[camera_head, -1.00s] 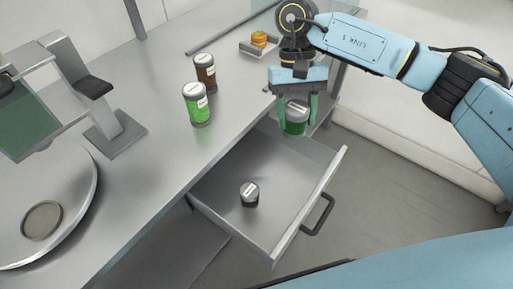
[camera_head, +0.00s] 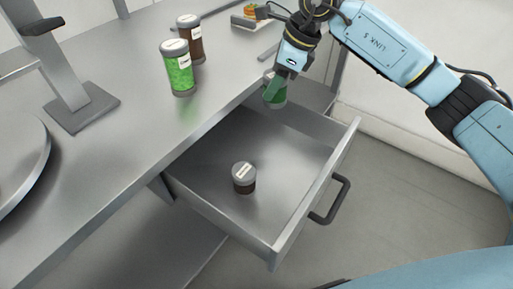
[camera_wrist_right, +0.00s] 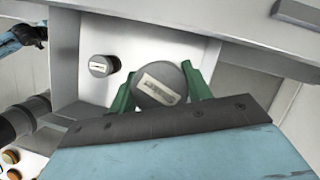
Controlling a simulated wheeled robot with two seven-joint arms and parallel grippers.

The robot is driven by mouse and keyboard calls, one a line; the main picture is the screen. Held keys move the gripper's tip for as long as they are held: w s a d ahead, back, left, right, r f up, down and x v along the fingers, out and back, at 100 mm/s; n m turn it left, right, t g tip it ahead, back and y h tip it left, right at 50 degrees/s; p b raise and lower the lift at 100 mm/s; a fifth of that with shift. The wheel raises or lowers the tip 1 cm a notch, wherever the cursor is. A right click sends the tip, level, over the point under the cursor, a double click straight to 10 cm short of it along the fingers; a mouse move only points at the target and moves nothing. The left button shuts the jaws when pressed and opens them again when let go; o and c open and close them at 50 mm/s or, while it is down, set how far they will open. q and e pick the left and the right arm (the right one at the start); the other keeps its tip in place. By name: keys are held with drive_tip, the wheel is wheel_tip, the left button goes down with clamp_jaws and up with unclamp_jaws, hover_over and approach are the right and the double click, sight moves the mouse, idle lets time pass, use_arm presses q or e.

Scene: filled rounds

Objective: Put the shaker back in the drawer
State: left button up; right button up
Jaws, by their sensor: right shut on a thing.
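The open drawer (camera_head: 275,242) juts out below the counter, with a black handle on its front. A small dark-brown shaker with a grey lid (camera_head: 244,180) stands upright inside it; it also shows in the wrist view (camera_wrist_right: 100,66). My right gripper (camera_head: 274,92) is shut on a green shaker (camera_head: 280,97) and holds it by the drawer's far end. Its grey labelled lid (camera_wrist_right: 160,85) sits between the green fingers in the wrist view. The fingers partly hide the shaker in the head view. My left gripper is not in view.
A bright-green shaker (camera_head: 178,70) and a brown shaker (camera_head: 190,40) stand on the counter (camera_head: 120,165) left of the drawer. A grey stand (camera_head: 82,108) and a round plate edge are at the left. Most of the drawer floor is clear.

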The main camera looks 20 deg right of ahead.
drive_tip(key=shift+f, duration=0.4)
wheel_tip(320, 180, down, 13)
drive_tip(key=b, duration=0.3)
drive_tip(key=shift+w, duration=0.1)
drive_tip(key=a, duration=0.1)
drive_tip(key=w+a, duration=0.1)
drive_tip(key=a+b, duration=0.1)
drive_tip(key=shift+w+a, duration=0.2)
drive_tip(key=shift+w, duration=0.2)
drive_tip(key=shift+w+a+f, duration=0.1)
drive_tip(key=shift+f, duration=0.35)
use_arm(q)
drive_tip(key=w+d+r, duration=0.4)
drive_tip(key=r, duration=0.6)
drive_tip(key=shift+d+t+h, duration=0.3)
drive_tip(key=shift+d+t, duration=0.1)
use_arm(e)
drive_tip(key=shift+f, duration=0.15)
use_arm(q)
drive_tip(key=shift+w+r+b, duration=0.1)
drive_tip(key=shift+b, duration=0.2)
use_arm(e)
drive_tip(key=shift+f, duration=0.15)
drive_tip(key=o, duration=0.7)
drive_tip(key=shift+c, duration=0.2)
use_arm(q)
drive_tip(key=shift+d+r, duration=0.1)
use_arm(e)
drive_tip(key=o, duration=0.4)
